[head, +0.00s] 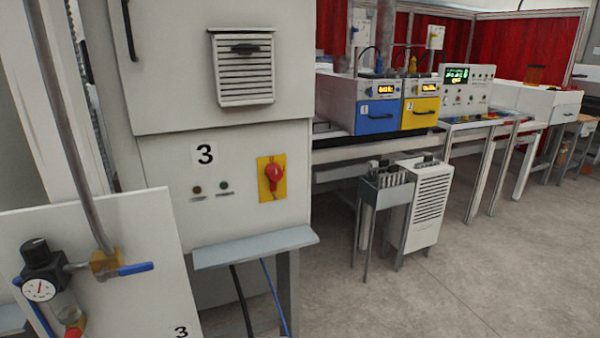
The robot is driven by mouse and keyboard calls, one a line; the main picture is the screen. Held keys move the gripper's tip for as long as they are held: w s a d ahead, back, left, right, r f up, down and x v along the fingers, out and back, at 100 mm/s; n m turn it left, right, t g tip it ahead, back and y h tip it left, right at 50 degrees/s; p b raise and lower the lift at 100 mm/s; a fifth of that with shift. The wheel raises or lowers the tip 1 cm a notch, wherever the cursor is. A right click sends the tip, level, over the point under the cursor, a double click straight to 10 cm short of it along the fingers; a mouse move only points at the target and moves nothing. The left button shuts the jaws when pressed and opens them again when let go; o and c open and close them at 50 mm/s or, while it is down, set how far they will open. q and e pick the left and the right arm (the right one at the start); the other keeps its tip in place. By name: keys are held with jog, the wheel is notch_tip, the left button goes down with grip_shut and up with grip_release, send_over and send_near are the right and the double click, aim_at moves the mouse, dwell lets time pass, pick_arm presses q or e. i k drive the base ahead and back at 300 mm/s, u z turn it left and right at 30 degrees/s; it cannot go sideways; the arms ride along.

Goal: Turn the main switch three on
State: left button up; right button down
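The main switch three (273,177) is a red rotary knob on a yellow plate (265,190). It sits on the front of a white cabinet (230,150), right of a label with the number 3 (204,154). The knob's exact angle is hard to tell at this size. Neither of my grippers shows in the head view.
A panel with a pressure gauge (39,289) and a blue-handled valve (135,269) stands at the front left. A grey ledge (256,247) juts out below the switch. A grey stand (385,190) stands to the right. The floor (480,270) at the right is clear.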

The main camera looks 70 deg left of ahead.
aim_at(272, 171)
jog(key=u, duration=0.55)
jog(key=i, duration=0.75)
jog(key=u, duration=0.85)
